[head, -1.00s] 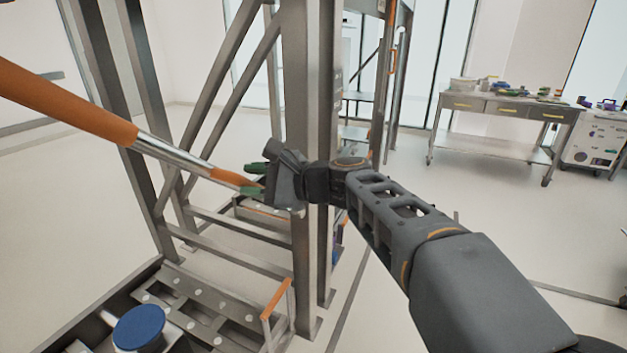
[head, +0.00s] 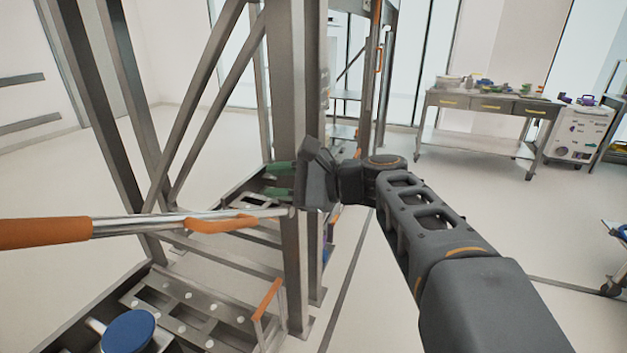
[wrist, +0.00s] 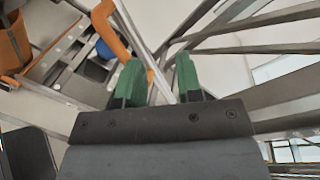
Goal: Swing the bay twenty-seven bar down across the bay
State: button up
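The bay bar (head: 150,224) is a silver rod with an orange sleeve on its left part. It lies nearly level across the front of the bay, its right end against or near the grey upright (head: 292,120). An orange loop handle (head: 215,224) sits near that end. My gripper (head: 279,180) is above and behind the bar's right end, with its green fingers apart and nothing held. In the wrist view the orange handle (wrist: 108,28) is left of the fingers, and the silver rod shows between them. I cannot tell whether the end is seated.
The grey bay frame (head: 92,130) has diagonal braces and uprights close to my arm. A blue round knob (head: 128,331) is at lower left. A wheeled workbench (head: 490,103) with several items stands at back right. The floor right of the bay is clear.

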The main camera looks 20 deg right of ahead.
jog(key=f+v, duration=0.1)
jog(key=v, duration=0.5)
jog(key=shift+r+p, duration=0.35)
jog(key=shift+r, duration=0.15)
jog(key=shift+d, duration=0.1)
dwell(0.8)
